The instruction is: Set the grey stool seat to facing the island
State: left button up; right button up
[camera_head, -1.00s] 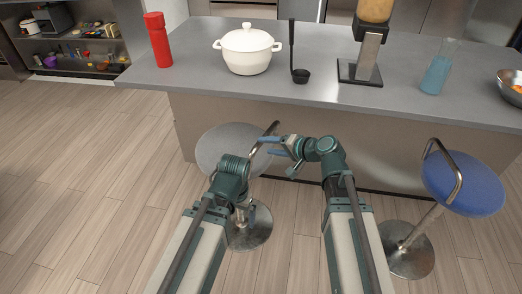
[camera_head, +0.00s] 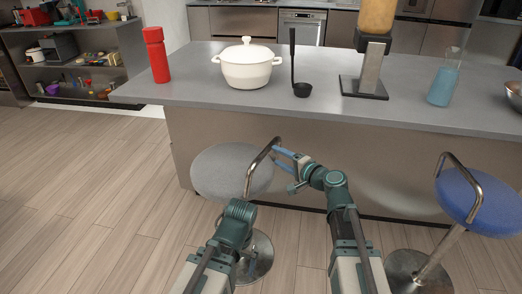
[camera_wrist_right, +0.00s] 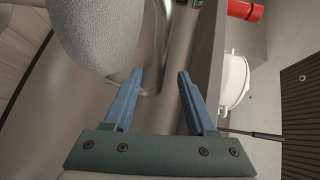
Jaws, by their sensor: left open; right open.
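The grey stool (camera_head: 222,172) stands in front of the island (camera_head: 300,148), left of centre in the head view. Its round seat has a curved chrome bar (camera_head: 262,161) on its right side, toward my arms. My right gripper (camera_head: 277,157) is open at the upper end of that bar. In the right wrist view, the grey seat (camera_wrist_right: 95,35) is at upper left, and the chrome bar (camera_wrist_right: 165,22) shows near the gap between the spread blue fingers (camera_wrist_right: 160,75). I cannot tell whether it is between them. My left arm ends over the stool's base; its gripper is hidden.
A blue stool (camera_head: 478,203) stands at the right. The island top holds a red mill (camera_head: 157,56), a white pot (camera_head: 247,66), a ladle (camera_head: 302,89), a dispenser (camera_head: 371,70) and a blue bottle (camera_head: 443,82). Floor at the left is clear.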

jog(key=b+x, duration=0.1)
jog(key=x, duration=0.9)
jog(key=shift+f, duration=0.1)
jog(key=shift+c, duration=0.2)
grip_shut()
dwell(1.0)
